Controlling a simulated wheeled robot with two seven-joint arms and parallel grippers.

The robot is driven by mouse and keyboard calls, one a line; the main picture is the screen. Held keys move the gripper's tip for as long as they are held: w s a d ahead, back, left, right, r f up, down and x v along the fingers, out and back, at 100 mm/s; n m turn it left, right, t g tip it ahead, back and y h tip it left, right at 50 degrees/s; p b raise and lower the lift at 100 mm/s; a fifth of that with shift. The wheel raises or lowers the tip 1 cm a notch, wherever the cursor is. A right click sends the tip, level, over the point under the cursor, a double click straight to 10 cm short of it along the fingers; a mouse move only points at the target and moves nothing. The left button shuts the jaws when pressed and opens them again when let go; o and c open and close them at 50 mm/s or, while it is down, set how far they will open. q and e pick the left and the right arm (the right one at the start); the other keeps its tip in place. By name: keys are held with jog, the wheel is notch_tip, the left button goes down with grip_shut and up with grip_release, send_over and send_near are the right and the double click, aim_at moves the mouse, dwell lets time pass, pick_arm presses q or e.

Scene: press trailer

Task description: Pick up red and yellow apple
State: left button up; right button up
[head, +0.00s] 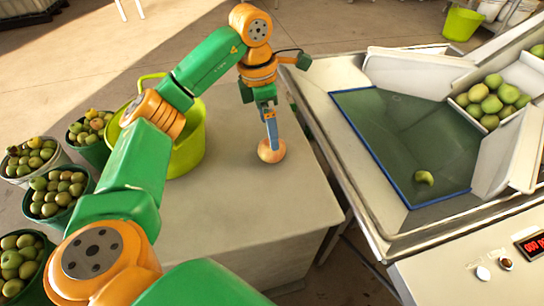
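The red and yellow apple (271,151) shows pinkish and pale yellow near the right part of the grey table top (245,215). My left gripper (272,142) points down over it, and its fingertips reach the apple and cover part of its upper side. The fingers are seen edge-on, so I cannot tell whether they are closed on the apple. I also cannot tell whether the apple rests on the table or is slightly raised. My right gripper is not in view.
A lime-green bucket (190,150) stands on the table behind my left arm. Several buckets of green apples (62,192) stand at the left. At the right, a metal machine has a blue-edged green tray (390,120) holding a green-yellow fruit (424,177). More green apples (490,97) lie beyond.

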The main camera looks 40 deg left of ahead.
aim_at(265, 152)
pick_arm(q)
notch_tip(265, 152, down, 2)
jog(key=shift+b, duration=0.45)
jog(key=f, duration=0.4)
jog(key=w+f, duration=0.1)
jog(key=f, duration=0.2)
jog(key=shift+d+p, duration=0.1)
jog(key=shift+p, duration=0.2)
jog(key=shift+r, duration=0.1)
jog(key=c, duration=1.3)
